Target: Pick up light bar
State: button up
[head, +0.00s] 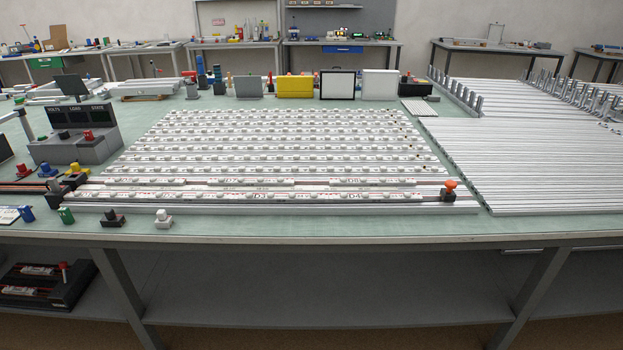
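Several white light bars (310,196) lie in long parallel rows on the green-topped workbench (300,228). Each carries small raised modules along its length. The nearest row has printed labels that look like D3 and D4, and the row behind it (290,182) has labels that look like D7 and D8. The two front rows lie by long metal rails with reddish lines. A black block with an orange-red knob (450,187) stands at the right end of the nearest rows. My gripper is not in this view.
Plain metallic strips (530,160) cover the bench's right side. A grey meter box (75,135) stands at left. Small clamps (163,218) sit near the front edge. A yellow box (295,87) and dark-framed panel (338,85) stand behind the rows. The front strip is mostly clear.

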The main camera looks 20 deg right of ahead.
aim_at(179, 197)
jog(key=i+j+u, duration=0.15)
jog(key=i+u, duration=0.15)
jog(key=i, duration=0.2)
jog(key=i+u, duration=0.35)
jog(key=i, duration=0.15)
